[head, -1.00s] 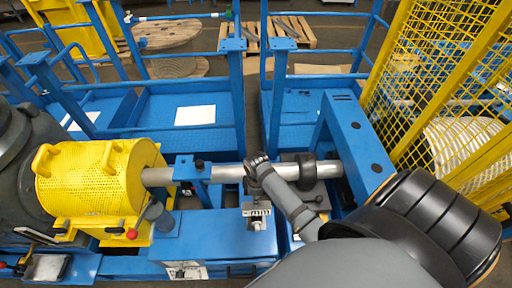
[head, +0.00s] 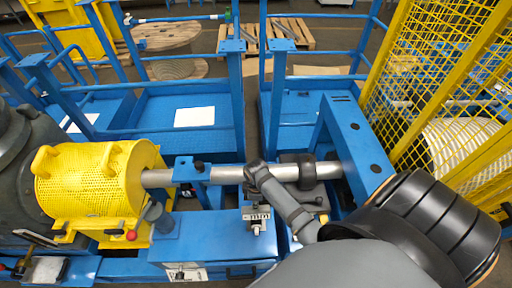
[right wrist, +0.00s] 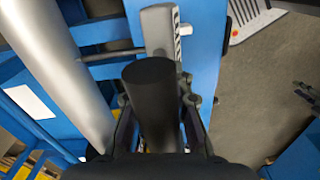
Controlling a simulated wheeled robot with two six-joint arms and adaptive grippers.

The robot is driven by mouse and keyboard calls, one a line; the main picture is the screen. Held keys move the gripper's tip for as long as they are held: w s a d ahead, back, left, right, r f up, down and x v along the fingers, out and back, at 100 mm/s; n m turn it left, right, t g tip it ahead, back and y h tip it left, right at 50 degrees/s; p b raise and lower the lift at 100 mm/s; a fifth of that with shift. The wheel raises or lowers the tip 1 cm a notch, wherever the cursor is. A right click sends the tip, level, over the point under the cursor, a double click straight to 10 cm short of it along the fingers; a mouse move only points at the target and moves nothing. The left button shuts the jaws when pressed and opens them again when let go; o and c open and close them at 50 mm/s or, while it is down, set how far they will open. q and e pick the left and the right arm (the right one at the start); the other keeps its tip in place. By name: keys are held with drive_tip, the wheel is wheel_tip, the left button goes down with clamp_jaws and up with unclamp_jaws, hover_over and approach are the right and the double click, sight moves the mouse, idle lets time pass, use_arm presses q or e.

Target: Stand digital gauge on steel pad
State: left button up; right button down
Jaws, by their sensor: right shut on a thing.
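My right arm reaches in from the lower right of the head view. In the right wrist view my right gripper (right wrist: 158,105) is shut on a dark cylinder (right wrist: 150,75), which I take for the digital gauge, though no display on it shows. Just beyond it is a grey metal block (right wrist: 158,25) with a striped marking, apparently the steel pad. The block also shows on the blue box in the head view (head: 257,220). The dark cylinder overlaps the block's near end; I cannot tell whether they touch. My left gripper is not in view.
A silver shaft (head: 225,174) runs behind the blue box (head: 205,235) and beside the gripper in the wrist view (right wrist: 60,70). A yellow perforated guard (head: 90,185) stands at left and a blue frame (head: 355,140) at right. The box top left of the block is clear.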

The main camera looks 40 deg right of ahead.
drive_tip(key=shift+w+f, duration=0.1)
drive_tip(key=shift+f, duration=0.3)
drive_tip(key=c, duration=1.2)
unclamp_jaws()
drive_tip(key=shift+o, duration=0.3)
wheel_tip(320, 180, up, 12)
